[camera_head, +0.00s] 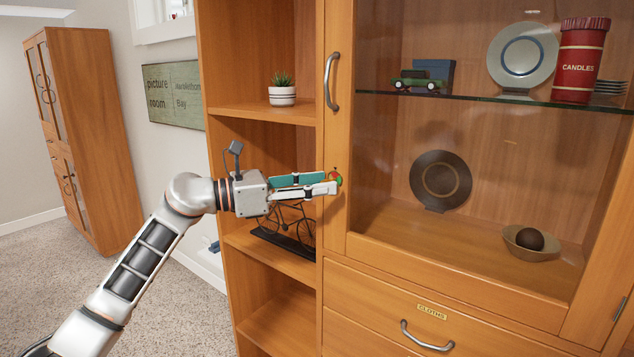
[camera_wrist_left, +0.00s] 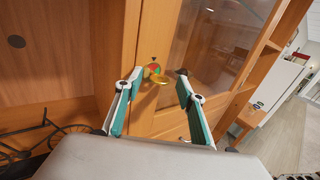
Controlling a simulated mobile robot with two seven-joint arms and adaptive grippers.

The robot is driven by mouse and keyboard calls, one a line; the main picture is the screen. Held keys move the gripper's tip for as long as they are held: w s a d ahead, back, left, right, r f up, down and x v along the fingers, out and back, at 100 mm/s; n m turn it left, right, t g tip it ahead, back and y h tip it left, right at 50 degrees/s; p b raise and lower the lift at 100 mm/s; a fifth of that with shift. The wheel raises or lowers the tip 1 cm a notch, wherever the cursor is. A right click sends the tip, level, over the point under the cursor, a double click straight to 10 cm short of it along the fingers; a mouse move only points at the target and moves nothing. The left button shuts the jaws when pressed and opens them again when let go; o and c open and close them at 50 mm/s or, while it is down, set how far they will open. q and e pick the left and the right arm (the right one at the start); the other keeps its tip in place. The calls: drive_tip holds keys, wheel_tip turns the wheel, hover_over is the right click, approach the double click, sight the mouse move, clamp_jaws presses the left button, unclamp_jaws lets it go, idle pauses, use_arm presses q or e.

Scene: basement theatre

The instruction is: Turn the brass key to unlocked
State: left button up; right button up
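The brass key (camera_wrist_left: 161,79) sticks out of a round lock plate on the cabinet door's wooden frame in the left wrist view. The lock plate (camera_wrist_left: 153,70) has red and green parts, with a small dark mark above it. The key's bow looks about level, but I cannot tell which colour it points to. My left gripper (camera_head: 328,183) reaches the lock from the left in the head view and hides the key there. In the wrist view its teal-padded fingers (camera_wrist_left: 158,88) are spread apart, with the key in the gap between and beyond the tips. My right gripper is not in view.
The glass door has a curved handle (camera_head: 332,82) above the lock. Open shelves to its left hold a potted plant (camera_head: 282,90) and a bicycle model (camera_head: 290,232) close below my gripper. A drawer handle (camera_head: 427,337) sticks out lower down. Carpet on the left is clear.

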use_arm(q)
drive_tip(key=shift+c, duration=0.3)
drive_tip(key=c, duration=1)
drive_tip(key=shift+c, duration=0.2)
drive_tip(key=shift+f+n, duration=0.1)
drive_tip(key=shift+n, duration=0.2)
drive_tip(key=n+t, duration=0.4)
drive_tip(key=n, duration=0.4)
drive_tip(key=n+t+y+p, duration=0.1)
drive_tip(key=n+t, duration=0.4)
drive_tip(key=n, duration=0.2)
drive_tip(key=d+f+n+t+y, duration=0.1)
drive_tip(key=n+t, duration=0.3)
drive_tip(key=n, duration=0.4)
drive_tip(key=shift+s+f+n+t, duration=0.1)
drive_tip(key=shift+s+n+t, duration=0.2)
drive_tip(key=shift+s, duration=0.05)
drive_tip(key=shift+n+t+y, duration=0.3)
drive_tip(key=shift+n+y, duration=0.1)
drive_tip(key=shift+n, duration=0.1)
